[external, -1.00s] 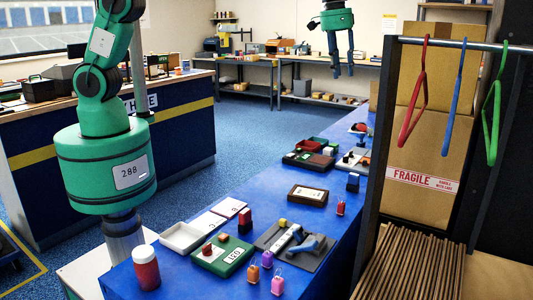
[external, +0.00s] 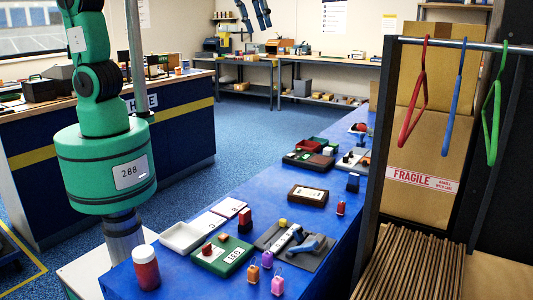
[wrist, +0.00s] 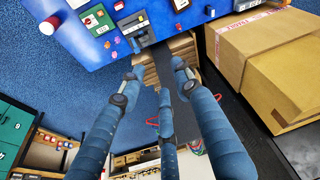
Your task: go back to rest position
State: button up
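My gripper (external: 256,22) shows at the top edge of the external view, where only its dark blue fingers are in frame. It is high above the blue table (external: 185,276). In the wrist view my gripper (wrist: 158,76) has its fingers spread apart with nothing between them. My green arm (external: 100,165) rises from its base at the left, and its upper part is cut off by the frame. No object is held.
The blue table carries a white tray (external: 177,238), a green box (external: 224,262), a grey stand (external: 268,239), a red jar (external: 146,272) and small tags. A rail with coloured hangers (external: 461,95) and a carton (external: 420,150) stand at the right. The air around the gripper looks clear.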

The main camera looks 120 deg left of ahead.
jog(key=s+d+f+m+t, duration=0.1)
jog(key=s+d+f+m, duration=0.1)
jog(key=s+d, duration=0.6)
jog(key=s+d+f+m+t+h, duration=0.1)
jog(key=s+d+m, duration=0.1)
jog(key=s+d, duration=0.7)
jog(key=s, duration=0.8)
jog(key=shift+f, duration=0.4)
dwell(1.4)
